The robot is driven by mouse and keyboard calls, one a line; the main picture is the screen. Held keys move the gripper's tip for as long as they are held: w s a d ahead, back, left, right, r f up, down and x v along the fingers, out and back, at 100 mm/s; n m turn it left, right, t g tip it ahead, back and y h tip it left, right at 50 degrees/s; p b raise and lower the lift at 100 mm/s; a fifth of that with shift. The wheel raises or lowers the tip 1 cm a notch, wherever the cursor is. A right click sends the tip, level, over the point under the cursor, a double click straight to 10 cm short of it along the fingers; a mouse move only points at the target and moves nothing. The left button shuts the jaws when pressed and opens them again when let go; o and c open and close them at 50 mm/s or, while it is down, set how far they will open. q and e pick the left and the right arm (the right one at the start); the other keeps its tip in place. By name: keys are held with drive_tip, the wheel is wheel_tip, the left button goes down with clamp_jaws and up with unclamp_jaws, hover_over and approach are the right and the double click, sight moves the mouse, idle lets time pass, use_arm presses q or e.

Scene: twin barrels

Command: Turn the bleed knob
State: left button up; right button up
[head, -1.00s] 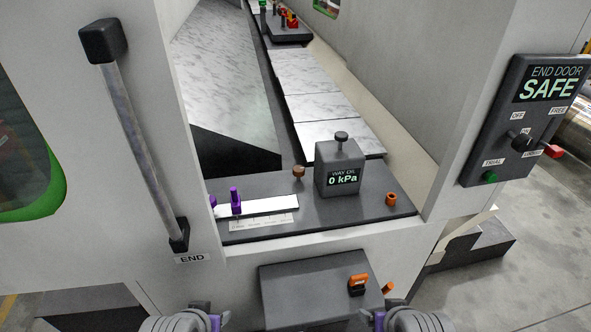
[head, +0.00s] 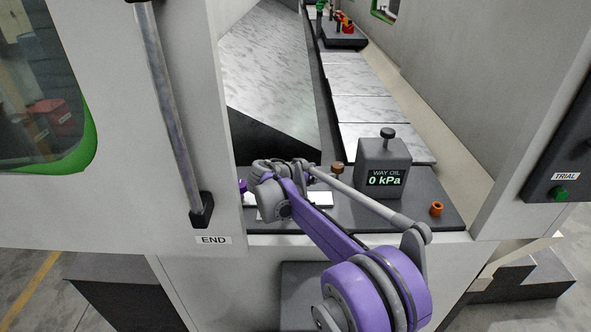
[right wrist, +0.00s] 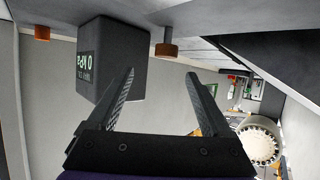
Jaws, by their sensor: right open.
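A grey box (head: 383,172) reading "WAY OIL 0 kPa" stands on the dark ledge, with a black knob (head: 388,138) on top. A small brown knob (head: 337,168) stands on the ledge left of the box. No label shows which is the bleed knob. In the right wrist view, which looks upside down, the brown knob (right wrist: 166,49) shows beyond the fingertips, beside the box (right wrist: 112,60). My right gripper (right wrist: 159,74) is open, with nothing between its fingers. In the head view my right arm reaches over the ledge, left of the brown knob. My left gripper is out of view.
An orange cap (head: 437,209) sits on the ledge at right. A white strip (head: 318,199) is partly hidden by my arm. A door handle (head: 172,110) is at left. A dark panel with a green button (head: 561,193) is at right.

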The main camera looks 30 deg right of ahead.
sight(336, 167)
drive_tip(key=shift+w+a+f, duration=0.1)
drive_tip(key=shift+w, duration=0.65)
drive_tip(key=x, duration=1)
drive_tip(key=shift+d, duration=0.35)
clamp_jaws()
